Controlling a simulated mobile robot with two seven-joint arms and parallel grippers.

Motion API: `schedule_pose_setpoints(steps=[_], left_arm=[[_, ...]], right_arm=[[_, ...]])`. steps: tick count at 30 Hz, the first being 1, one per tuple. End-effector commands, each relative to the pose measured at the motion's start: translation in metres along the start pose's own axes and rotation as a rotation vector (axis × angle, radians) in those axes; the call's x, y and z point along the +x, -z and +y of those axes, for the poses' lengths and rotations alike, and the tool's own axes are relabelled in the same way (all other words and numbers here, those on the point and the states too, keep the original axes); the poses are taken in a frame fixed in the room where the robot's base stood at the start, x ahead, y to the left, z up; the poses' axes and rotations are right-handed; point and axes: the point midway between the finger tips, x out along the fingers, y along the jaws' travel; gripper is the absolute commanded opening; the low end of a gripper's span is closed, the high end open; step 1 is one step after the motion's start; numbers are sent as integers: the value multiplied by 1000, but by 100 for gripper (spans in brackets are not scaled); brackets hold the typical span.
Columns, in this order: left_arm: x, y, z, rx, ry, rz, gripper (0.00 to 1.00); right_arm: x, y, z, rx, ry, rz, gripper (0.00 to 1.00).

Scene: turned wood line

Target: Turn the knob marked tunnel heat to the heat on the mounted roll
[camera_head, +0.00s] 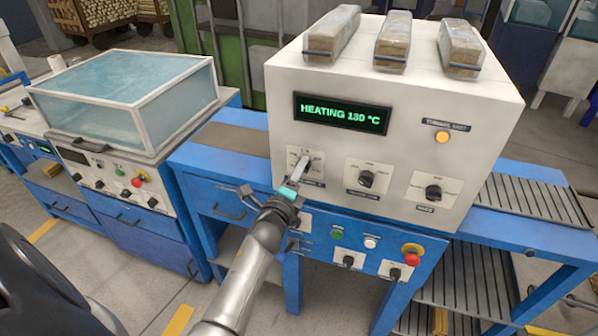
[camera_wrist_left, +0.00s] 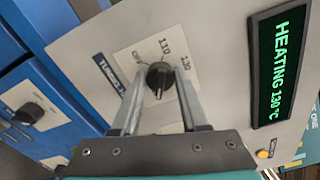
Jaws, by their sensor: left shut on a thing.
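The tunnel heat knob (camera_wrist_left: 159,76) is black and sits on a pale plate on the white machine's front. In the left wrist view its plate reads OFF, 110 and 130; the fingers cover part of the plate. I cannot tell surely which mark the knob points to. My left gripper (camera_head: 300,170) is shut on this knob, one finger on each side; it also shows in the left wrist view (camera_wrist_left: 158,88). The green display (camera_head: 342,114) reads HEATING 130 °C. I cannot make out a mounted roll or a heat printed on one. My right gripper is not in view.
Two more black knobs (camera_head: 367,178) (camera_head: 433,191) sit to the right. An orange lamp (camera_head: 442,137) is above them. Wrapped wood packs (camera_head: 394,42) lie on top. Below are buttons and a red stop button (camera_head: 411,258). A roller conveyor (camera_head: 528,196) extends right.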

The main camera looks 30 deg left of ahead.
Motion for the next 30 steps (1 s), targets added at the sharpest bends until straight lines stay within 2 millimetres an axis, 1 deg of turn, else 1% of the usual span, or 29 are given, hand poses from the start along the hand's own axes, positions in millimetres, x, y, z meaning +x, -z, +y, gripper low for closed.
schedule_pose_setpoints(steps=[10,11,18,26,30], left_arm=[[0,0,0,8,0,2,0],[0,0,0,8,0,2,46],[0,0,0,6,0,1,73],[-1,0,0,5,0,1,74],[-8,0,1,5,-2,1,74]], right_arm=[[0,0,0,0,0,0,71],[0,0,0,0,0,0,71],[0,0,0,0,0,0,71],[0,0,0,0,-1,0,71],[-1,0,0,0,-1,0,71]])
